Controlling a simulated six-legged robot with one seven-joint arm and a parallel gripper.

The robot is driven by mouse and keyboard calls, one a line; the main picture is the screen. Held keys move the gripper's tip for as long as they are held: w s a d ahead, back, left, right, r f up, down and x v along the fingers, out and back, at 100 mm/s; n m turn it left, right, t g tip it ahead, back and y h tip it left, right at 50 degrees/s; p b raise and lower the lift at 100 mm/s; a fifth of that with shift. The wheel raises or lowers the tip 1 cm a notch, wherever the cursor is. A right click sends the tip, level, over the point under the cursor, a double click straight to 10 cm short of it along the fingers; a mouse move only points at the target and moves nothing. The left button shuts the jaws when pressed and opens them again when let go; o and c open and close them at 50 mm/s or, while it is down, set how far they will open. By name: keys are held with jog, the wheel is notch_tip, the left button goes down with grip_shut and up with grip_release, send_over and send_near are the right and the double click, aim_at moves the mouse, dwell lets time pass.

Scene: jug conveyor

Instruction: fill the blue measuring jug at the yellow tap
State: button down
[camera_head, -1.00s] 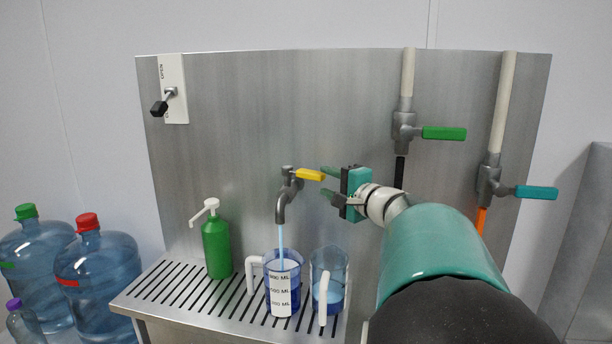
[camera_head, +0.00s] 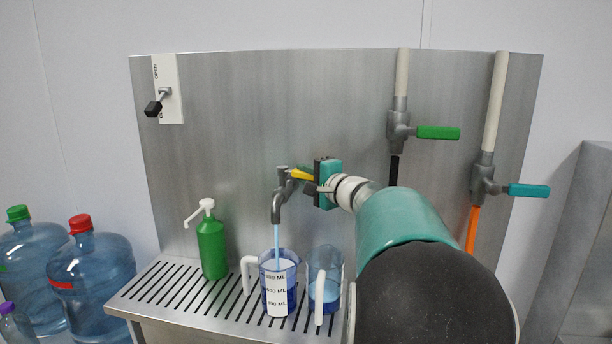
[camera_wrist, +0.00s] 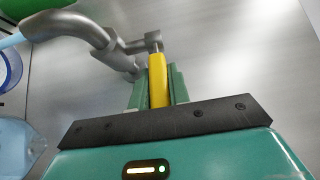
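The blue measuring jug (camera_head: 291,280), with a white handle and white scale label, stands upright on the slotted tray under the tap spout (camera_head: 277,212). A stream of water (camera_head: 277,242) runs from the spout into it. Water shows inside, but its exact level is hard to read. The tap's yellow handle (camera_head: 300,174) points right toward my gripper (camera_head: 307,178). In the wrist view, the yellow handle (camera_wrist: 158,80) lies between the two green fingers of my gripper (camera_wrist: 158,85), which look closed against its sides.
A second clear-blue jug (camera_head: 325,285) with water stands close right of the measuring jug. A green pump bottle (camera_head: 212,248) stands left on the slotted tray (camera_head: 165,290). Valves with green (camera_head: 438,132) and teal (camera_head: 528,190) handles hang right. Large water bottles (camera_head: 95,265) stand left.

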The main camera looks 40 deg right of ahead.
jog(key=shift+w+d+n+g+y, duration=0.15)
jog(key=shift+d+n+y, duration=0.2)
jog(key=shift+n+y, duration=0.5)
jog(key=shift+w+d+n+g+y, duration=0.1)
jog(key=shift+w+d+n+y, duration=0.2)
jog(key=shift+y, duration=0.85)
jog(key=shift+w+d+n+g+y, duration=0.1)
jog(key=shift+d+n+y, duration=0.25)
jog(key=shift+n+y, duration=0.55)
jog(key=c, duration=1.3)
grip_release()
jog(key=shift+d, duration=0.15)
jog(key=shift+s, duration=0.1)
jog(key=v, duration=1.3)
jog(key=shift+s, duration=0.35)
